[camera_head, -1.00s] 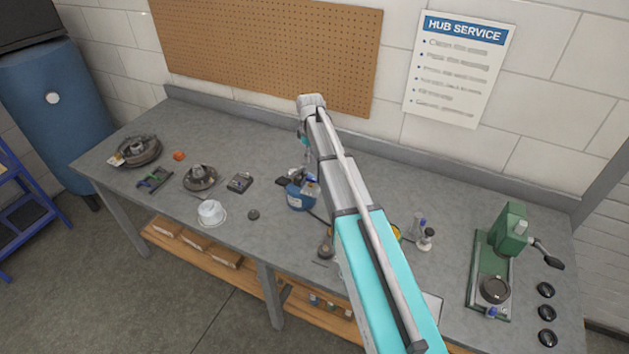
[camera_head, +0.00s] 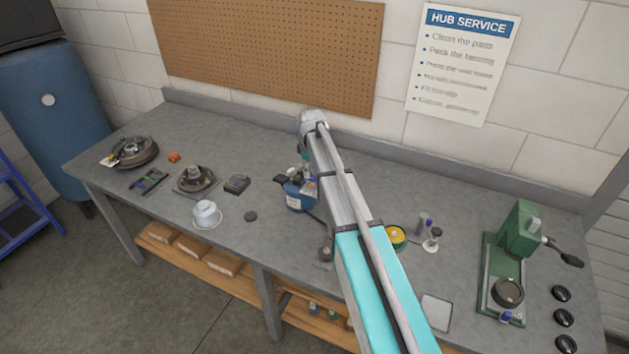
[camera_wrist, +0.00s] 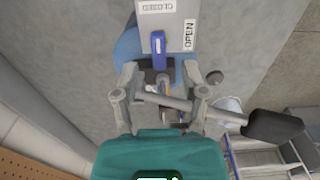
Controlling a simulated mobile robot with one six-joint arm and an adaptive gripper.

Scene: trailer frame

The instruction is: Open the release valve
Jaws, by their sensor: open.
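The release valve's blue lever (camera_wrist: 158,45) shows in the wrist view, pointing up in the picture toward the CLOSED label (camera_wrist: 157,6). The OPEN label (camera_wrist: 189,36) is to its right, turned sideways. The valve belongs to a blue vessel (camera_wrist: 128,44), which seems to be the blue pot (camera_head: 294,201) on the bench in the head view. My gripper (camera_wrist: 160,73) is open, its fingers left and right of the lever's lower end. I cannot tell whether they touch it. In the head view my arm hides part of the pot and most of the gripper.
A metal rod with a black grip (camera_wrist: 272,128) runs close by the fingers in the wrist view.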

